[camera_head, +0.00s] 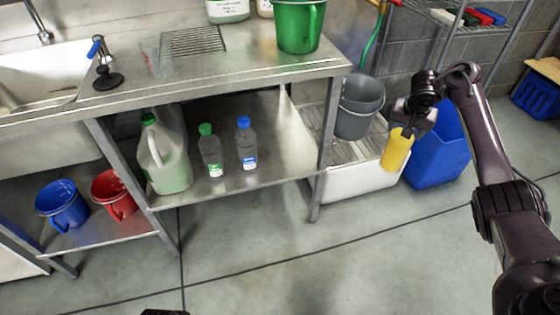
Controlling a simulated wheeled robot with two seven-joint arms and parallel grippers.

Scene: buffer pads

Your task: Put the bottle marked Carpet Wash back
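My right gripper (406,128), on the arm from the right, is closed around the top of a yellow container (397,150). It holds it in front of the blue bin, near the grey bucket. I cannot make out any label on the yellow container. Two small clear bottles stand upright on the shelf under the steel counter, one with a green cap (211,152) and one with a blue cap (246,145). A large greenish jug (167,158) stands left of them. No label is readable as Carpet Wash.
The steel counter (200,80) carries a green bucket (299,25) and a partly cut-off white container (228,10). Blue (62,205) and red (114,194) pails sit lower left. A grey bucket (359,107) and blue bin (440,150) stand right. The foreground floor is clear.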

